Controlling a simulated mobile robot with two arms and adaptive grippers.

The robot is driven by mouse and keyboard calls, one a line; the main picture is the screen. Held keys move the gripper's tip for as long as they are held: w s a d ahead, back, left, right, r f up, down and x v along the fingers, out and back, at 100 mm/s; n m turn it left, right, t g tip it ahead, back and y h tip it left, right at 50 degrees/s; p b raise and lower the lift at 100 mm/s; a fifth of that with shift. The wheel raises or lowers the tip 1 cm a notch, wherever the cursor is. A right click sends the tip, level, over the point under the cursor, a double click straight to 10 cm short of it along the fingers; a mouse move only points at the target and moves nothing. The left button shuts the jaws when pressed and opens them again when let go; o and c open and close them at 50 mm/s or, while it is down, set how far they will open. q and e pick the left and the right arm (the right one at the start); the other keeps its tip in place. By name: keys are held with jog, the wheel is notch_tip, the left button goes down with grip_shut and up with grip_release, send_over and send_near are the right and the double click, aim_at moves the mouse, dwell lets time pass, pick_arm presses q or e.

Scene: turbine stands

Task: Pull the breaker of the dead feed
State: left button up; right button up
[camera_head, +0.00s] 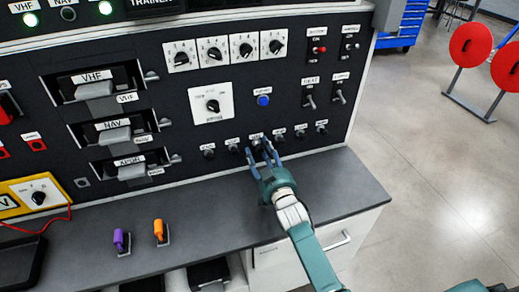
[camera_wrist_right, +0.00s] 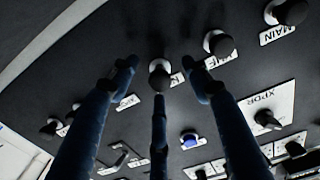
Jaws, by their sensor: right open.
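A row of black breaker knobs runs along the bottom of the dark panel (camera_head: 180,185). The leftmost knob (camera_head: 208,153) shows in the right wrist view as the knob (camera_wrist_right: 290,12) labelled MAIN. My right gripper (camera_head: 259,147) is at the third knob from the left. In the wrist view its open fingers (camera_wrist_right: 158,78) spread around that knob (camera_wrist_right: 160,76), whose label is partly hidden. I cannot tell whether they touch it. My left gripper is out of view.
Radio units VHF (camera_head: 95,88), NAV (camera_head: 113,134) and a third below sit left of the breakers. A blue button (camera_head: 264,100) and toggle switches are above. Purple (camera_head: 119,240) and orange (camera_head: 159,231) handled items stand on the grey counter (camera_head: 200,225).

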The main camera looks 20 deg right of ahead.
aim_at(261, 151)
jog(key=shift+s+d+p, duration=0.1)
jog(key=shift+s+p, duration=1.3)
jog(key=shift+s, duration=0.95)
jog(key=shift+s+p, duration=0.45)
jog(key=shift+s, duration=0.65)
jog(key=shift+f, duration=0.1)
